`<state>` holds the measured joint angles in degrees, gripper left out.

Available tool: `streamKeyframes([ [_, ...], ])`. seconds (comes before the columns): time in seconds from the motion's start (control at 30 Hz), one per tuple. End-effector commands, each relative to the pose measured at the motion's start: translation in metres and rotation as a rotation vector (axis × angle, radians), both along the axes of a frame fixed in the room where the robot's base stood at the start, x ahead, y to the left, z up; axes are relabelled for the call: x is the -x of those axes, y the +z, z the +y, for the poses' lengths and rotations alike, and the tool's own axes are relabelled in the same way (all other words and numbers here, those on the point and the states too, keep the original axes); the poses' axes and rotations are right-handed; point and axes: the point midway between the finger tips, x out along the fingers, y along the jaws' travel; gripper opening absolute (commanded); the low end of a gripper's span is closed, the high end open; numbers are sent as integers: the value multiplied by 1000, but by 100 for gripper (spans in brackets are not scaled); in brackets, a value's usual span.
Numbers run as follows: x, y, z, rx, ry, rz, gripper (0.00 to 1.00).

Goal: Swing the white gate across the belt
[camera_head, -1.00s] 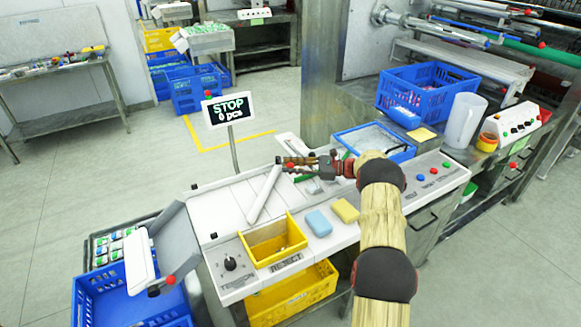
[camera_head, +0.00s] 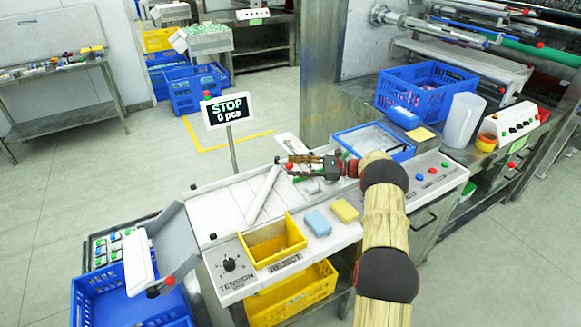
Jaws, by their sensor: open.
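The white gate (camera_head: 264,194) is a long pale bar lying over the right part of the light grey belt (camera_head: 222,207). It slants from the front, near the yellow reject bin, up toward the back. My gripper (camera_head: 284,163) reaches in from the right, just beyond the gate's back end, with its fingers pointing left. The fingers look spread, with a small red knob (camera_head: 290,166) close to them. I cannot tell whether they touch the knob or the gate.
A yellow reject bin (camera_head: 289,222), a blue sponge (camera_head: 318,223) and a yellow sponge (camera_head: 345,210) sit along the front. The "STOP 0 pcs" display (camera_head: 228,109) stands behind the belt. A blue tray (camera_head: 398,153) lies behind my wrist.

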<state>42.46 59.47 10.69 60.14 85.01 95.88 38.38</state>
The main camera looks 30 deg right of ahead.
Motion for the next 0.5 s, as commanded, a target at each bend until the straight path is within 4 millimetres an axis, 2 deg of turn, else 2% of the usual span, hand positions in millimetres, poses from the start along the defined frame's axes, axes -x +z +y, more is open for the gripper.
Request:
streamKeyframes([
  [0.3,37,-1,-55,0,-3,1,40],
  [0.5,52,0,-77,1,-1,0,40],
])
